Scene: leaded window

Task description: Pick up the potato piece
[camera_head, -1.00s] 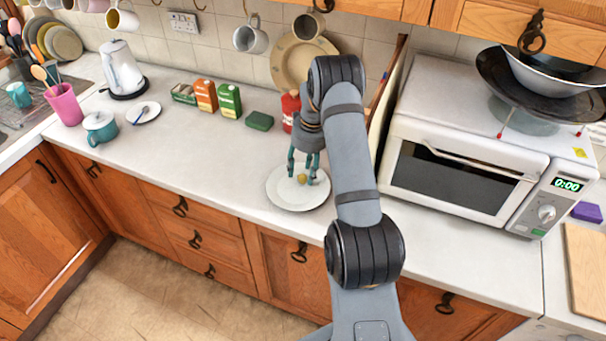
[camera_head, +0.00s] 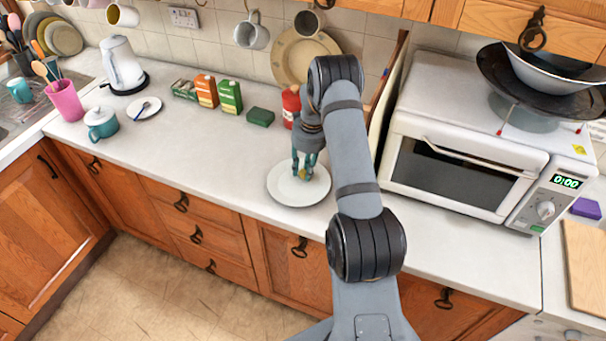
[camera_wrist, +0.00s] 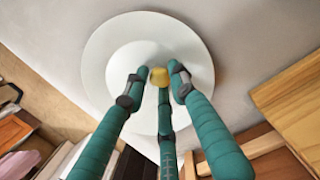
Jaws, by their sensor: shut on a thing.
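The potato piece (camera_wrist: 159,77) is a small yellow chunk between my gripper's fingers, over the white plate (camera_wrist: 102,68). My gripper (camera_wrist: 156,84) has teal fingers closed in around the piece and is shut on it. In the head view my gripper (camera_head: 303,174) points down at the plate (camera_head: 288,195) on the counter. The fingers mostly hide the piece there. I cannot tell whether the piece still touches the plate.
A red bottle (camera_head: 291,106) stands behind my gripper, with a green sponge (camera_head: 260,117) and cartons (camera_head: 230,96) to its left. A white microwave (camera_head: 465,160) is to the right. The counter left of the plate is clear.

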